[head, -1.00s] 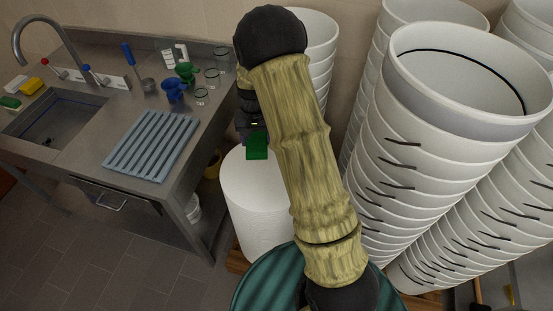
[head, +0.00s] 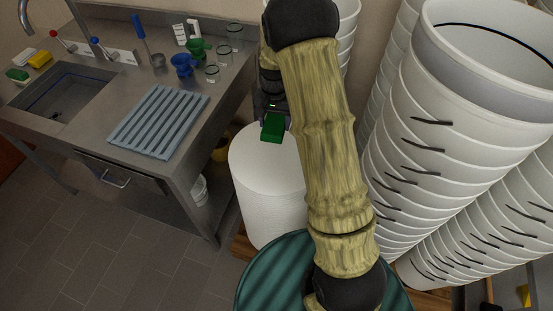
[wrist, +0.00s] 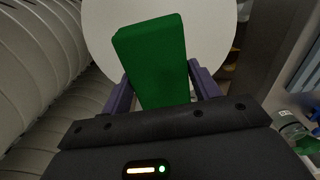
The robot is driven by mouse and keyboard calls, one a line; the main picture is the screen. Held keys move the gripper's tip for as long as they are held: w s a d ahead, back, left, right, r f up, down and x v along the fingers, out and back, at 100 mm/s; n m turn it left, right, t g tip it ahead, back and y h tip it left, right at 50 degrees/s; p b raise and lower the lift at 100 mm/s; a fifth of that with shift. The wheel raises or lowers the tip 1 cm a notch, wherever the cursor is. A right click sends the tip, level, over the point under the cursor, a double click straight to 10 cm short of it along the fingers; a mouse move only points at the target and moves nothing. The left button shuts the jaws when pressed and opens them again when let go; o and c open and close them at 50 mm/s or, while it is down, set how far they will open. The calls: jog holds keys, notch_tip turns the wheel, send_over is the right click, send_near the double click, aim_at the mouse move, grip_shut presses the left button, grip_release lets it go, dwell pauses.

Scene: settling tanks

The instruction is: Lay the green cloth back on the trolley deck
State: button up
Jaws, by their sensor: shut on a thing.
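The green cloth (head: 272,129) is a small folded block held in my gripper, over the far edge of a white drum in the head view. In the wrist view the cloth (wrist: 152,55) sticks out ahead between the two purple fingers. My gripper (wrist: 160,85) is shut on it; in the head view my gripper (head: 271,108) is partly hidden behind my arm. I cannot make out the trolley deck in either view.
The white drum (head: 268,185) stands below the cloth. Tall stacks of white buckets (head: 420,150) crowd the right. A steel sink bench (head: 200,130) with a blue rack (head: 158,122), funnels and glasses stands left. Tiled floor (head: 110,215) is clear at the lower left.

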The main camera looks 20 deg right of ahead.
notch_tip(320, 180, down, 3)
jog(key=shift+w+d+r+m+b, duration=0.15)
jog(key=shift+m+b, duration=0.35)
jog(key=shift+b, duration=0.55)
jog(key=p, duration=0.1)
send_over(276, 153)
jog(key=shift+f, duration=3.15)
jog(key=shift+f+p, duration=0.4)
jog(key=shift+f, duration=1.45)
